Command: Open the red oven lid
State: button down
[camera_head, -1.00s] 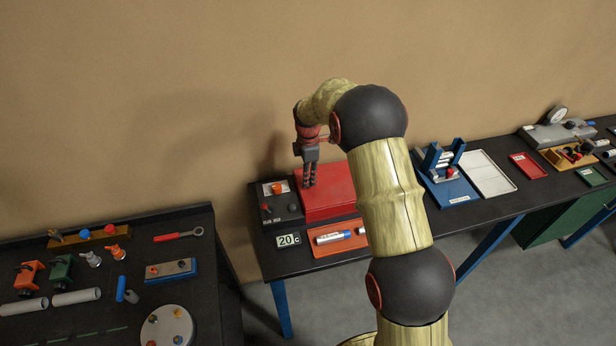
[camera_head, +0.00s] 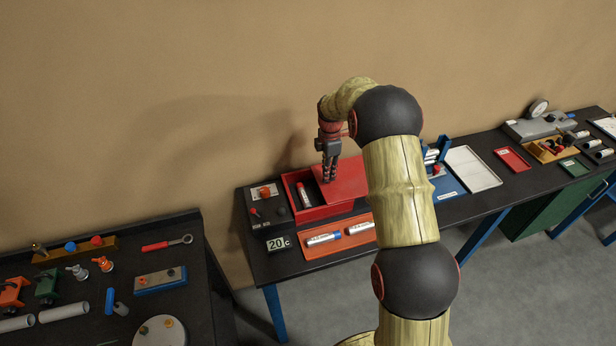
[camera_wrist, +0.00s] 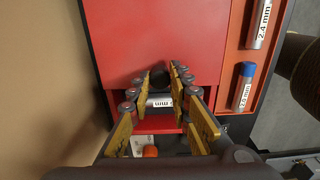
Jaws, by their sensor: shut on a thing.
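The red oven (camera_head: 316,213) stands on the dark bench. Its flat red lid (camera_head: 352,180) lies shifted to the right, so the left part of the box is uncovered. A cylinder with a red end (camera_head: 303,194) shows in the opening, and its printed label shows in the wrist view (camera_wrist: 160,101). My gripper (camera_head: 329,179) points down at the lid's left part. In the wrist view my gripper (camera_wrist: 158,74) has its fingers closed around a dark round knob (camera_wrist: 158,79) on the lid. The fingers hide part of the knob. The rest of the lid is partly behind my arm.
A control box with an orange-red knob (camera_head: 264,191) stands left of the oven. An orange tray (camera_head: 325,248) with labelled cylinders lies in front, beside a "20 c" sign (camera_head: 279,243). A blue fixture (camera_head: 447,187) stands to the right. A second bench (camera_head: 215,290) is at the left.

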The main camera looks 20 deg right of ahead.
send_over(347, 177)
jog(key=shift+a, duration=0.1)
jog(key=shift+r, duration=0.1)
jog(key=c, duration=1.7)
grip_release()
jog(key=shift+o, duration=0.3)
notch_tip(347, 177, up, 12)
